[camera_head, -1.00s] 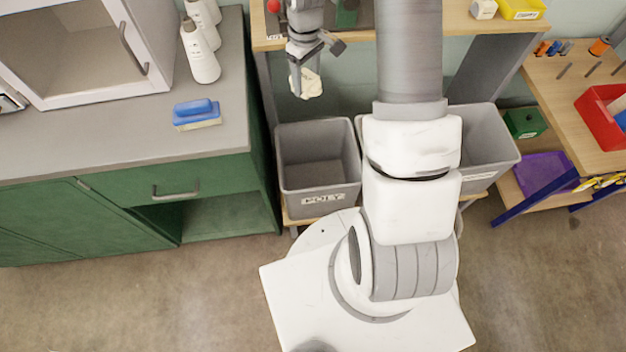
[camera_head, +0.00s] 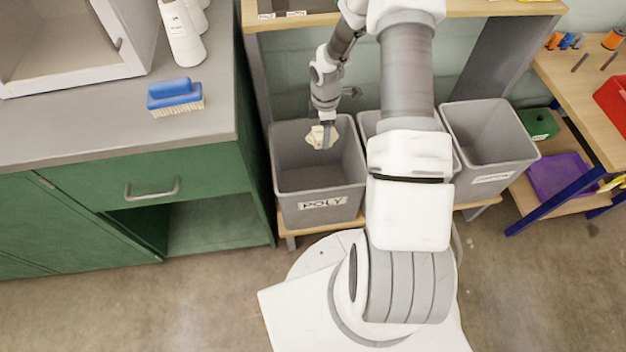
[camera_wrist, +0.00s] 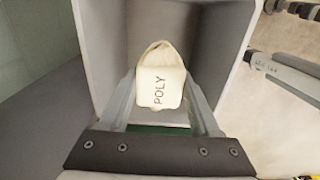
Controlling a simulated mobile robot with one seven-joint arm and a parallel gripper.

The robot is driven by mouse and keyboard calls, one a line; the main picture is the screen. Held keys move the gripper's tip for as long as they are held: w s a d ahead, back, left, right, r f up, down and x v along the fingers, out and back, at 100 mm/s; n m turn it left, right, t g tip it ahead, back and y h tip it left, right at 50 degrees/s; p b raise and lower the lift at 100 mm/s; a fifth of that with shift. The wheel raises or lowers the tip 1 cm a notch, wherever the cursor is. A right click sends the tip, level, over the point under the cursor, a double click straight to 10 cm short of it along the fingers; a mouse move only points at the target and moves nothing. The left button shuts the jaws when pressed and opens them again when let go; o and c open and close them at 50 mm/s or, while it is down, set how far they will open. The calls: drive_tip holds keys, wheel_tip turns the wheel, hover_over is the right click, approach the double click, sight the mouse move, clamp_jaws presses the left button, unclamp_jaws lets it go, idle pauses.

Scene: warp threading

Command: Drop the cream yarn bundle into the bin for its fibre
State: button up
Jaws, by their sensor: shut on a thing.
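The cream yarn bundle (camera_head: 321,137) hangs from my gripper (camera_head: 327,125), over the back part of the grey bin labelled POLY (camera_head: 322,203). The bin's inner wall (camera_wrist: 205,40) surrounds the bundle in that view. I cannot tell exactly how far the bundle is above the bin floor.
A middle grey bin (camera_head: 368,122) is mostly hidden behind my arm. A third grey bin (camera_head: 490,150), its label hard to read, stands to the right. A green cabinet (camera_head: 130,185) with a grey counter is at left, holding a blue brush (camera_head: 175,95) and white bottles (camera_head: 183,38).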

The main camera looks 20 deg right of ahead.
drive_tip(key=shift+f+b, duration=1.55)
drive_tip(key=shift+f, duration=0.75)
drive_tip(key=o, duration=1.4)
wheel_tip(320, 180, up, 18)
drive_tip(key=p, duration=0.5)
drive_tip(key=shift+f, duration=0.25)
drive_tip(key=shift+r, duration=0.1)
